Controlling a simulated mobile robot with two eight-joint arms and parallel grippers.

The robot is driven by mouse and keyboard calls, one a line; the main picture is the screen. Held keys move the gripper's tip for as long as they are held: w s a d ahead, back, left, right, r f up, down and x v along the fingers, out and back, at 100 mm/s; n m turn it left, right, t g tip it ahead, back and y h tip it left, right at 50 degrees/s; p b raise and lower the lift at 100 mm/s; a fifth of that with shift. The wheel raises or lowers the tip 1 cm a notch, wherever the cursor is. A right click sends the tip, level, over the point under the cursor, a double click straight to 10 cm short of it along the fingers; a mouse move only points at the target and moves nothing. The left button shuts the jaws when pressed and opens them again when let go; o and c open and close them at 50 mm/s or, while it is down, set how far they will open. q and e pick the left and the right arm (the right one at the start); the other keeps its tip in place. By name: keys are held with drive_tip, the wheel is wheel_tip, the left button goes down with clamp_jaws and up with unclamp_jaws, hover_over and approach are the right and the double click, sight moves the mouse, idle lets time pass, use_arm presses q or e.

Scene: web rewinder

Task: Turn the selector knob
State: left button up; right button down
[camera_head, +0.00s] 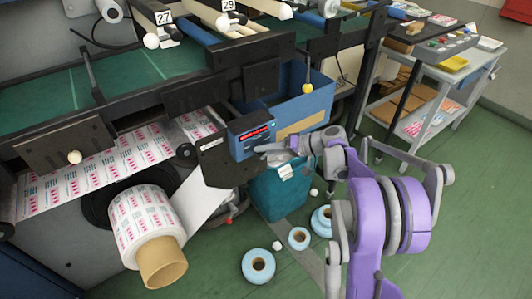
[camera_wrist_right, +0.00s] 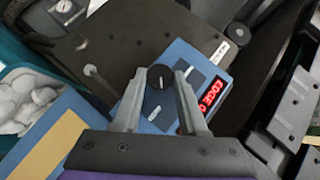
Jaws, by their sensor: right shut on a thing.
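The selector knob (camera_wrist_right: 159,76) is a round black knob with a white pointer line, on the face of a blue control box (camera_head: 243,146). In the right wrist view the pointer runs nearly straight up and down. The blue box (camera_wrist_right: 172,112) also carries a red lit display (camera_wrist_right: 214,94) reading "EDGE" with further letters partly cut off. My right gripper (camera_head: 262,150) reaches the box front from the right. Its fingers stand on both sides of the knob and are shut on it. In the head view the knob is hidden by the gripper. My left gripper is not in view.
A dark bracket plate (camera_head: 222,168) holds the box. A printed roll (camera_head: 144,220) is at left, and a blue bin (camera_head: 306,108) stands behind. A teal bin (camera_head: 282,195) is below my gripper. Blue rolls (camera_head: 258,266) lie on the green floor. A cart (camera_head: 425,85) stands at right.

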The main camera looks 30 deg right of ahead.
idle(0.3)
drive_tip(key=shift+c, duration=2.2)
unclamp_jaws()
drive_tip(key=v, duration=1)
drive_tip(key=shift+s+d, duration=0.3)
drive_tip(key=shift+a, duration=0.1)
